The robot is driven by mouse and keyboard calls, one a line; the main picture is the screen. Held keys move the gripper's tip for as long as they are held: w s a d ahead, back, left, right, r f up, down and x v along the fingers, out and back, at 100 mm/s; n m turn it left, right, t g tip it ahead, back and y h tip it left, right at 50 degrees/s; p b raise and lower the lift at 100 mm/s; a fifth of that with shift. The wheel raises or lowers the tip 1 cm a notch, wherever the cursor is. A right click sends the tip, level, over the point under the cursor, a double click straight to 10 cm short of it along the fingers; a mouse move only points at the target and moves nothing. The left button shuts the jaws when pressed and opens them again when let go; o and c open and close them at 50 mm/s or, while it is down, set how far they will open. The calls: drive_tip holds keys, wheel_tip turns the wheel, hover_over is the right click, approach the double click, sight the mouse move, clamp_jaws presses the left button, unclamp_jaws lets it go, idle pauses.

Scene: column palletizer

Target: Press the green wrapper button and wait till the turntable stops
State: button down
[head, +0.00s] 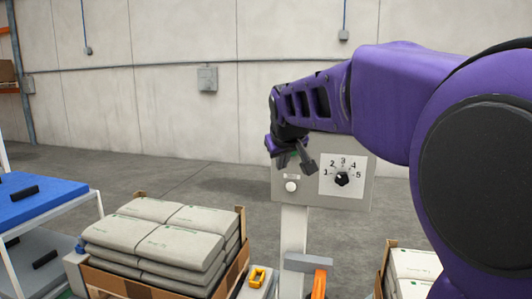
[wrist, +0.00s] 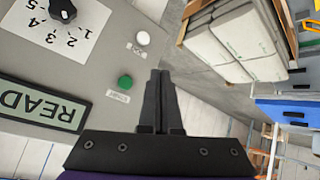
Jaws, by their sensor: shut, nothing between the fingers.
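The grey control panel (head: 359,197) stands on a pale post in the head view. In the wrist view, the green button (wrist: 125,82) sits on the panel face between a white button (wrist: 143,38) and a framed display (wrist: 40,104) whose visible letters read "READ". My gripper (wrist: 160,73) is shut and empty, its tips to the right of the green button in that view and apart from it. In the head view my gripper (head: 307,164) is in front of the panel's upper left and hides the green button and display. I cannot make out the turntable in either view.
The panel also carries a black dial (head: 342,179) with a scale from 1 to 5. Stacked grey bags (head: 160,235) in a wooden-sided load stand at lower left, with more bags (head: 415,265) at lower right. A blue-topped table (head: 40,197) is at far left.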

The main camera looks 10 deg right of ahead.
drive_tip(key=w+d+p, duration=0.3)
drive_tip(key=w+p, duration=0.2)
drive_tip(key=w, duration=0.3)
drive_tip(key=shift+d, duration=0.2)
drive_tip(key=shift+w, duration=0.15)
idle(1.9)
drive_tip(key=shift+w+d+p, duration=0.15)
drive_tip(key=shift+w+p, duration=0.15)
drive_tip(key=shift+p, duration=0.1)
